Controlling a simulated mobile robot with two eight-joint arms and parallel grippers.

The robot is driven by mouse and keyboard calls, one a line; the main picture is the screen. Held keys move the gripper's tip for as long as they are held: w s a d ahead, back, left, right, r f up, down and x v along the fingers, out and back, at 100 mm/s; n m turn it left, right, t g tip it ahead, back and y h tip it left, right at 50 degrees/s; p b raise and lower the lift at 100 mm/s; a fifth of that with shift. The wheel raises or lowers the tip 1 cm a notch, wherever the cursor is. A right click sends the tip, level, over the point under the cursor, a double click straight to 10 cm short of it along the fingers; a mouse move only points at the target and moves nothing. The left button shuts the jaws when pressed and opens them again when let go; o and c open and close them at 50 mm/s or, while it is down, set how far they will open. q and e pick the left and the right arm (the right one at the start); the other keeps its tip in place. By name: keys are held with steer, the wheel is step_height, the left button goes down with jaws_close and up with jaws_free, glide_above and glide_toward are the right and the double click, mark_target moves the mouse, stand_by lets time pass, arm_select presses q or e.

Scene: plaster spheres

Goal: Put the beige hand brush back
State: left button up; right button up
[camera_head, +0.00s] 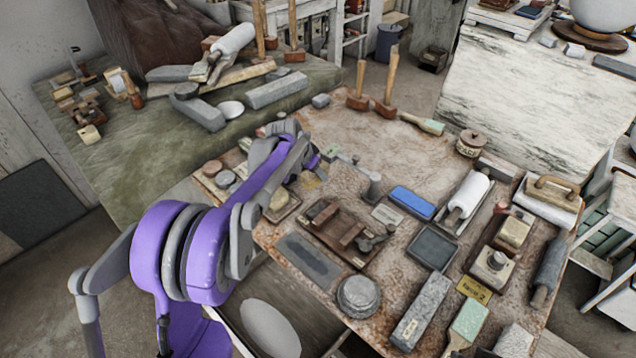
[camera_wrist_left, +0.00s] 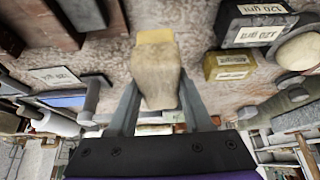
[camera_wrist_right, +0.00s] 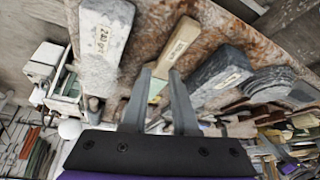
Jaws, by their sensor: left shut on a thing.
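The beige hand brush (camera_wrist_left: 157,78) is a pale, rounded block between the fingers of my left gripper (camera_wrist_left: 158,98) in the left wrist view. That gripper is shut on it. A yellow patch (camera_wrist_left: 155,37) shows just past the brush's far end; I cannot tell whether the brush touches the worktable. In the head view my left gripper (camera_head: 316,164) is over the back left part of the worktable (camera_head: 350,130), and its arm hides most of the brush. My right gripper (camera_wrist_right: 158,92) is open and empty in the right wrist view, near a wooden-handled brush (camera_wrist_right: 178,48) with green at its end.
A wooden rack (camera_head: 340,230), blue block (camera_head: 412,202) and round grey tin (camera_head: 358,295) stand nearby. Two mallets (camera_head: 388,85) stand at the table's back edge. The back middle of the table is bare.

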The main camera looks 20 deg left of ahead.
mark_target(317, 190)
arm_select(q)
steer(key=shift+w+f, duration=0.1)
steer(key=shift+f, duration=2.15)
steer(key=shift+f, duration=0.2)
steer(key=o, duration=1.2)
